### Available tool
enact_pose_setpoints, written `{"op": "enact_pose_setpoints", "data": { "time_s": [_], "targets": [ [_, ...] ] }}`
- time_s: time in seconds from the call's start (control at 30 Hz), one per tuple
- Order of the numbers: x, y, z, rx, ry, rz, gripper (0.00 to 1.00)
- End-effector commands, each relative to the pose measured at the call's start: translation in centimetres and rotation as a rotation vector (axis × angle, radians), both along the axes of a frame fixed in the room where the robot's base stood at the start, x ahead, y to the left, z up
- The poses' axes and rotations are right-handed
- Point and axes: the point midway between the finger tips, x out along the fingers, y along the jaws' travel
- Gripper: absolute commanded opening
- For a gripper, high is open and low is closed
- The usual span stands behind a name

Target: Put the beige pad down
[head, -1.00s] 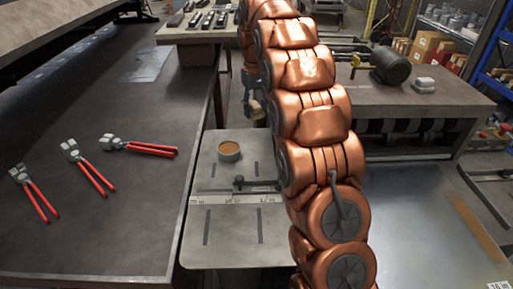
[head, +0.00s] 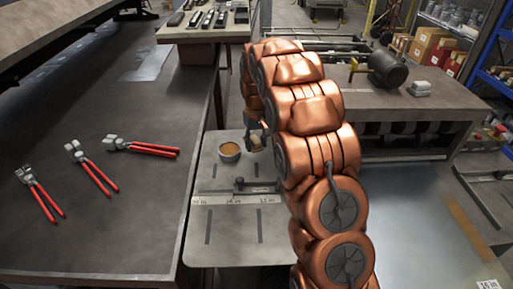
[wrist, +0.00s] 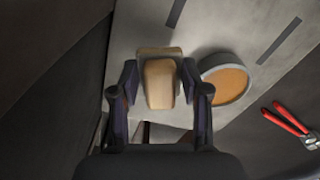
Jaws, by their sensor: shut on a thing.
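The beige pad (wrist: 158,82) is between the two fingers of my gripper (wrist: 159,85) in the wrist view, and the gripper is shut on it. In the head view the pad (head: 257,138) shows as a small light block at the end of my gripper (head: 255,135), partly hidden by my arm. It is over the far part of the grey work plate (head: 222,218), just right of a round bowl with orange contents (head: 229,152). The bowl also shows in the wrist view (wrist: 226,78), right of the pad. Whether the pad touches the plate I cannot tell.
Several red-handled pliers (head: 88,168) lie on the dark table (head: 110,225) at left. A fence with a knob (head: 238,185) crosses the plate. A bench (head: 370,105) with a dark mallet-like tool (head: 388,70) and a white stack (head: 419,88) stands at right.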

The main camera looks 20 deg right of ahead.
Motion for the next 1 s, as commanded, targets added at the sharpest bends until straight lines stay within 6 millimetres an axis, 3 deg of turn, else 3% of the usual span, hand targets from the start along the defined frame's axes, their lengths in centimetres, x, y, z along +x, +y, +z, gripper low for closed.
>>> {"op": "enact_pose_setpoints", "data": {
  "time_s": [0.27,0.67,0.7,0.9,1.0],
  "targets": [
    [-0.1,0.0,-3.1,0.001,0.004,0.000,0.08],
    [0.0,0.0,-3.7,0.000,0.000,0.000,0.08],
    [0.0,0.0,-3.6,0.000,0.000,0.000,0.50],
    [0.0,0.0,-3.5,0.000,0.000,0.000,0.71],
    [0.0,0.0,-3.5,0.000,0.000,0.000,0.71]
  ]
}}
